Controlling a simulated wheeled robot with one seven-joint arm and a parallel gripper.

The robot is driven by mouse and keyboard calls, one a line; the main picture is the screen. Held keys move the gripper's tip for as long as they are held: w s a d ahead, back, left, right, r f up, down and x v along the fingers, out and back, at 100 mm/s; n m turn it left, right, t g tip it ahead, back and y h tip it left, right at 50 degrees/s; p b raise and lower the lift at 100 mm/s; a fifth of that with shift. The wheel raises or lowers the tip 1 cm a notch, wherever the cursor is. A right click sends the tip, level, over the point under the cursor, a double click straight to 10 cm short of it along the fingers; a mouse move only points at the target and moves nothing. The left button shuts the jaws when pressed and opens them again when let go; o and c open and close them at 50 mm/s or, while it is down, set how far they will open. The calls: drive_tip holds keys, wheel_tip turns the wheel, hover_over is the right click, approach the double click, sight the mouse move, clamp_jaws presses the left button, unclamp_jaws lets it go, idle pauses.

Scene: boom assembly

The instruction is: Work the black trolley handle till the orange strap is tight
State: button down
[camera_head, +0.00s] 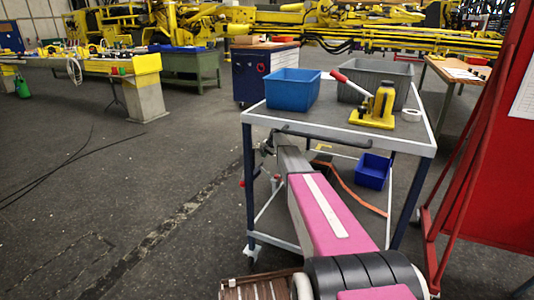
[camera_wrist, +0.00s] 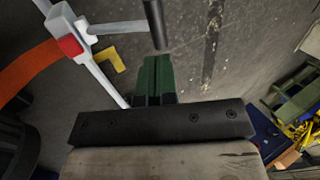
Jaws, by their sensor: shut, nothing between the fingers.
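The trolley (camera_head: 425,143) has a grey top and dark blue legs. Its black handle (camera_head: 325,138) runs along the near side, just below the top edge. In the wrist view, the end of a black bar (camera_wrist: 155,22), which looks like this handle, lies just beyond my fingertips. My gripper (camera_wrist: 157,62) has its green fingers together with nothing between them; I cannot tell whether it touches the bar. The orange strap (camera_head: 362,198) curves down in a slack bow at the trolley's lower right. It also shows as a wide band in the wrist view (camera_wrist: 32,66).
A small blue bin (camera_head: 373,170) sits below. A red panel (camera_head: 500,180) stands close right. The left floor is mostly clear.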

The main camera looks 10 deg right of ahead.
sight(260, 164)
drive_tip(key=x, duration=0.8)
drive_tip(key=shift+f, duration=0.15)
drive_tip(key=shift+w+a+f+g+h, duration=0.4)
drive_tip(key=shift+f+h, duration=0.05)
drive_tip(key=shift+h, duration=0.05)
wheel_tip(260, 164, down, 9)
drive_tip(key=w+a+g+h, duration=0.1)
drive_tip(key=w+a, duration=0.1)
drive_tip(key=a, duration=0.1)
drive_tip(key=shift+h, duration=0.3)
drive_tip(key=shift+s+f, duration=0.1)
drive_tip(key=shift+f, duration=0.05)
idle(0.4)
drive_tip(key=shift+d, duration=0.1)
